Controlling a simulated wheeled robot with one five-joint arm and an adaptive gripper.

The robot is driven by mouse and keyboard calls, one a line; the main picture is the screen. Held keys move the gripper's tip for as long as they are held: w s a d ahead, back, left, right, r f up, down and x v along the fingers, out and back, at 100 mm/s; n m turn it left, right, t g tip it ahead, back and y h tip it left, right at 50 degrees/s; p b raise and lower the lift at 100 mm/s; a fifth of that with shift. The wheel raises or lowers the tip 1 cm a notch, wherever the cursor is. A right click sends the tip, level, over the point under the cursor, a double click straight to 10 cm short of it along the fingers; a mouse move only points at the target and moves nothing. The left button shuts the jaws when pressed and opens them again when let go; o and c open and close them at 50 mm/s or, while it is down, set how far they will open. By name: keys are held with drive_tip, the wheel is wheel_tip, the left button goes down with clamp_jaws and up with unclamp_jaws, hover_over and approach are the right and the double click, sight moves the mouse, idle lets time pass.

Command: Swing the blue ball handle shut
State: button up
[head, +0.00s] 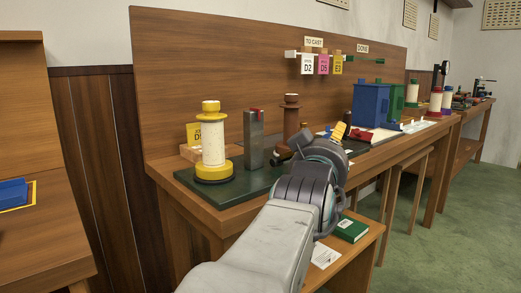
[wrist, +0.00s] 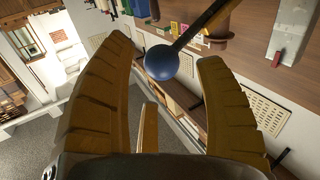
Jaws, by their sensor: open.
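The blue ball handle (wrist: 161,62) shows in the wrist view as a dark blue ball on a dark rod. The rod (wrist: 198,23) runs up and right toward a brown body (wrist: 222,28). My gripper (wrist: 163,53) is open, with a yellow-brown finger on each side of the ball in the picture. I see no clear contact, and cannot tell how deep the ball lies between the fingers. In the head view my gripper (head: 339,131) is over the bench, and my arm hides the ball.
On the dark green board (head: 215,192) stand a yellow-and-white spool (head: 212,145), a grey post (head: 254,138) and a brown column (head: 291,117). Blue (head: 370,104) and green (head: 397,101) boxes stand farther right. A green book (head: 350,229) lies on the lower shelf.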

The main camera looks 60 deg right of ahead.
drive_tip(key=shift+w+d+b, duration=0.25)
drive_tip(key=shift+d+b, duration=0.15)
drive_tip(key=shift+d, duration=0.65)
drive_tip(key=shift+w+d+b, duration=0.2)
drive_tip(key=shift+d+b, duration=0.2)
drive_tip(key=shift+d, duration=0.65)
drive_tip(key=shift+o, duration=0.3)
